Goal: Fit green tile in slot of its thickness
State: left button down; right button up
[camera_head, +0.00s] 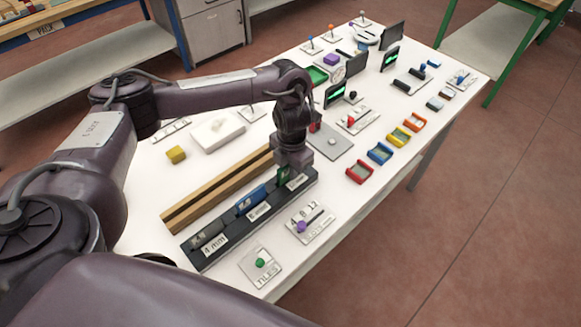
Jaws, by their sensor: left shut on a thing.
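A dark slotted rack (226,243) lies along the near edge of the white table, with white labels; the nearest reads 4 mm, the middle one seems to read 8 mm, and the far one is too small to read. A grey tile (208,236) sits in the nearest slot and a blue tile (252,199) in the middle one. My left gripper (288,172) points down at the rack's far end, shut on the green tile (283,173). Only a sliver of the green tile shows; I cannot tell whether it is inside the far slot or just above it. My right gripper is out of view.
A wooden rail (207,197) runs behind the rack. A TILES plate with a green knob (260,263) and a plate with a purple lever (310,222) lie in front. Coloured trays (359,172) line the right edge. A yellow block (176,154) stands at the back left.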

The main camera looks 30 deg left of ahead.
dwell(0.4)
pick_arm(q)
jog(key=c, duration=1.4)
grip_release()
jog(key=shift+f, duration=0.1)
notch_tip(320, 180, up, 8)
jog(key=shift+d+f+p, duration=0.1)
jog(key=shift+d+p, duration=0.05)
jog(key=shift+p, duration=0.5)
jog(key=shift+s, duration=0.1)
